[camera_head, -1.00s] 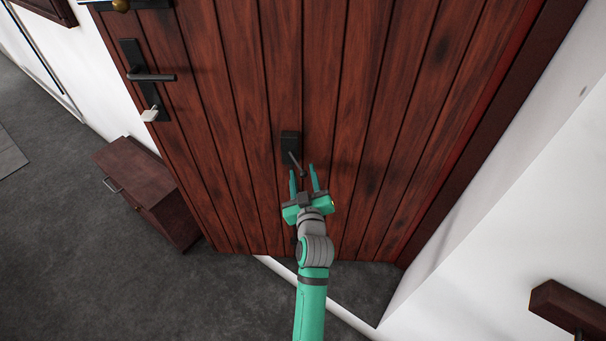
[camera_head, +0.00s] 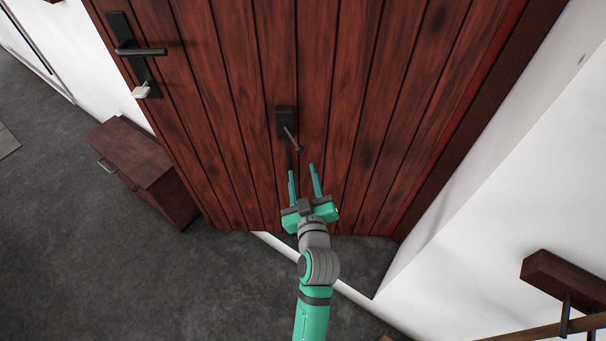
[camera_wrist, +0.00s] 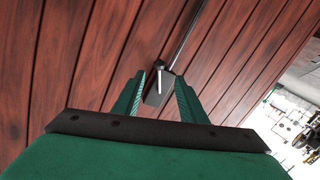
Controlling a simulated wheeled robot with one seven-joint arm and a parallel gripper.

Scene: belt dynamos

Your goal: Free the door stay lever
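The door stay lever (camera_head: 291,138) is a short dark lever on a black plate (camera_head: 286,118), low on the reddish-brown plank door (camera_head: 230,75). In the head view, my gripper (camera_head: 304,168) is open just below the lever, with its two green fingers pointing up toward it. In the wrist view, the lever (camera_wrist: 159,68) shows just past and between the fingertips of my gripper (camera_wrist: 159,80), with a grey block-like part (camera_wrist: 155,97) seen between the fingers. The gap between the fingers holds nothing that I can see gripped. Contact with the lever cannot be told.
A black door handle (camera_head: 140,50) with a key-like piece (camera_head: 141,92) is at the upper left of the door. A brown cabinet (camera_head: 135,155) stands on the grey carpet at left. A white wall (camera_head: 500,190) is at right, with a wooden rail bracket (camera_head: 560,278).

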